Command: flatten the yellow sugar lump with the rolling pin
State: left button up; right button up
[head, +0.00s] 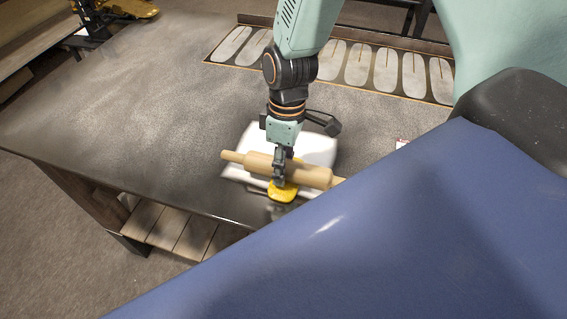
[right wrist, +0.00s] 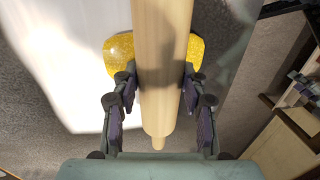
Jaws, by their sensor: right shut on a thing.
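A wooden rolling pin (head: 257,162) is in my right gripper (head: 281,180), which is shut on its barrel. The right wrist view shows the pin (right wrist: 160,70) running between the two fingers of the gripper (right wrist: 157,95). The yellow sugar lump (head: 284,193) lies under the pin and shows at its near side in the head view. In the right wrist view the lump (right wrist: 118,52) sticks out on both sides of the pin; its middle is hidden. I cannot tell whether pin and lump touch. My left gripper is not in view.
A white sheet or board (head: 318,150) lies beneath the pin on the dark table (head: 130,110). A strip with several pale oval shapes (head: 385,68) runs along the table's back. A large blue surface covers the lower right. The table's left side is clear.

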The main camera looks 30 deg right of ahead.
dwell(0.3)
notch_tip(320, 180, up, 7)
jog(key=p, duration=0.7)
jog(key=shift+r, duration=0.1)
jog(key=shift+f, duration=0.2)
dwell(0.4)
